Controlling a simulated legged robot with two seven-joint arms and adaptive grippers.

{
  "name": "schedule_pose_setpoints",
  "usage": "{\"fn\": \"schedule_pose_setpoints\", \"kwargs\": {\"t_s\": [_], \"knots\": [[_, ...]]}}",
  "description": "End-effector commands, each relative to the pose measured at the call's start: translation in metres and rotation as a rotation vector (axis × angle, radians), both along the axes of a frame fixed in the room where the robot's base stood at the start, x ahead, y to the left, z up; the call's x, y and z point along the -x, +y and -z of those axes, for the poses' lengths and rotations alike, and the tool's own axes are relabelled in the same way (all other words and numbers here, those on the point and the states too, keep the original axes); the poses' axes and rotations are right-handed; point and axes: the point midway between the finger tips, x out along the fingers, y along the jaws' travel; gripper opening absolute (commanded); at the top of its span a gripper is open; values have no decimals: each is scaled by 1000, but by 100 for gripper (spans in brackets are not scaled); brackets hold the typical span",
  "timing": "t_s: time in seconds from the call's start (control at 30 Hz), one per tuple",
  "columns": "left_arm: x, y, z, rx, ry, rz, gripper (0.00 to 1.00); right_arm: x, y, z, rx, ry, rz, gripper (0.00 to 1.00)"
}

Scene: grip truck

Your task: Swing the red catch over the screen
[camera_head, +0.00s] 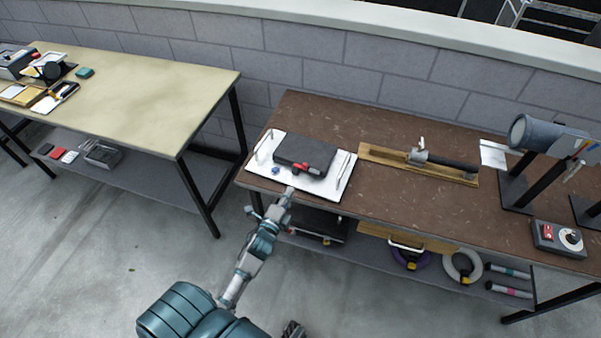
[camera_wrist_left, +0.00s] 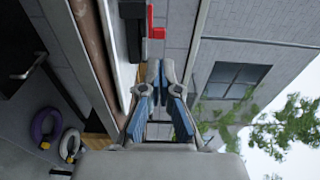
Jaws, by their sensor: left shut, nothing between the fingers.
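The red catch (camera_head: 300,168) sits at the front edge of a dark grey flat box (camera_head: 306,152), which I take to hold the screen; the screen's face cannot be made out. The box lies on a white board (camera_head: 326,185) on the brown table. The catch also shows as a red bent piece in the left wrist view (camera_wrist_left: 155,28), beside the dark box. My left gripper (camera_head: 290,191) is shut and empty at the board's front edge, just short of the catch. Its closed fingers show in the left wrist view (camera_wrist_left: 162,72), apart from the catch.
Metal handles (camera_head: 344,176) stand on the board's sides, and a small blue piece (camera_head: 275,169) lies in front of the box. A wooden fixture with a dark rod (camera_head: 450,163) and a grey cylinder device (camera_head: 545,133) stand to the right. A block wall is behind.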

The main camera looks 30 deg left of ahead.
Motion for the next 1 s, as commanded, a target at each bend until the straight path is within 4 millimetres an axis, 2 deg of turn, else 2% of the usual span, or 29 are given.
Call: {"fn": "schedule_pose_setpoints", "kwargs": {"t_s": [0.03,0.2,0.43,0.6,1.0], "knots": [[-13,2,-2,-1,-3,0,0,0,0,0,0,1,0,40],[-49,7,-1,0,-1,-1,0,-1,0,0,0,1,0,40],[-83,12,0,0,0,-1,0,-8,1,-4,-1,-5,2,40],[-94,13,0,1,0,0,0,-9,1,-5,-2,-7,3,40],[-95,13,0,1,1,-1,0,-9,1,-6,-2,-8,3,40]]}}
